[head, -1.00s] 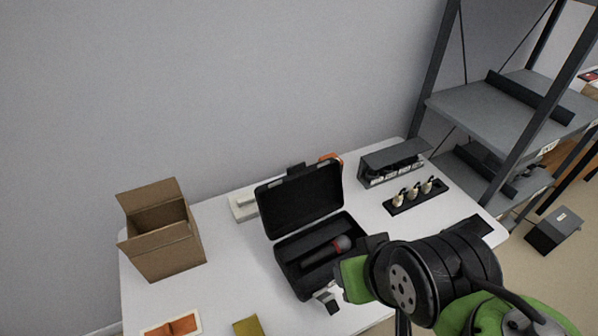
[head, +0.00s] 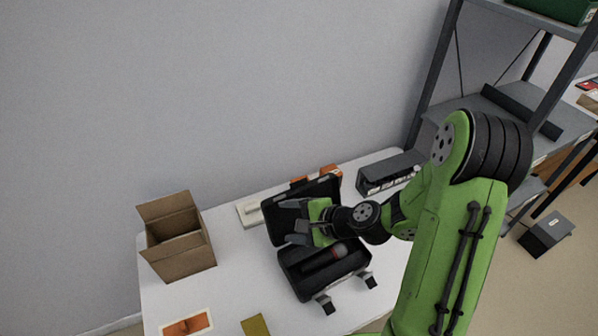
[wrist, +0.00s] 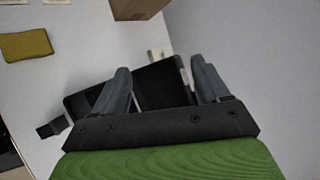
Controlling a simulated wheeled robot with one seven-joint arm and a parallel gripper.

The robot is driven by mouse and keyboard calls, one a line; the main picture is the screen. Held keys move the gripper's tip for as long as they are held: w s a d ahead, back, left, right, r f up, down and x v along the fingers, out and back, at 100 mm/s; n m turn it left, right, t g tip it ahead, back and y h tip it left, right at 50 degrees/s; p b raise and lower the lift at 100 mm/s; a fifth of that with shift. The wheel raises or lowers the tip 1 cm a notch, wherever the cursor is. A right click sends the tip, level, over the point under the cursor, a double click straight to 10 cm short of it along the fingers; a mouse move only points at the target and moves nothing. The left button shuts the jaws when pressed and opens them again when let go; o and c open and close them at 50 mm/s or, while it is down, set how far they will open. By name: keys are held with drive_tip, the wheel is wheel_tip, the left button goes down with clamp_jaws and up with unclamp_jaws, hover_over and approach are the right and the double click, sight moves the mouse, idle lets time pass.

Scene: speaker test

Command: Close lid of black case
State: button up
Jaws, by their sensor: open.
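The black case (head: 289,277) stands open on the white table in the head view, with a microphone (head: 322,257) lying in its base. Its raised lid (head: 271,230) leans back toward the wall, partly hidden by my gripper and arm. My gripper (head: 284,221) is open and empty, in front of the lid and above the base, with its fingers pointing left. In the wrist view, part of the case (wrist: 160,84) shows between and behind the two spread fingers of my gripper (wrist: 162,82). I cannot tell whether a finger touches the lid.
A cardboard box (head: 179,245) stands on the table's left side. A white item (head: 249,213) lies behind the case. A grey-black box (head: 388,172) stands at the back right. A yellow cloth-like item (head: 255,325) and an orange card (head: 187,325) lie at the front.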

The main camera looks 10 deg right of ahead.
drive_tip(key=w+d+m+t+p, duration=0.2)
drive_tip(key=w+d+m+t, duration=0.15)
drive_tip(key=m, duration=0.35)
drive_tip(key=m+t+h+p, duration=0.2)
drive_tip(key=m+h+p, duration=0.15)
drive_tip(key=m, duration=0.75)
approach(299, 181)
drive_tip(key=shift+h, duration=0.45)
drive_tip(key=p+x, duration=0.1)
drive_tip(key=x, duration=0.2)
drive_tip(key=p+x, duration=0.1)
drive_tip(key=x, duration=0.2)
drive_tip(key=p+x, duration=0.1)
drive_tip(key=x, duration=0.3)
drive_tip(key=shift+a, duration=0.4)
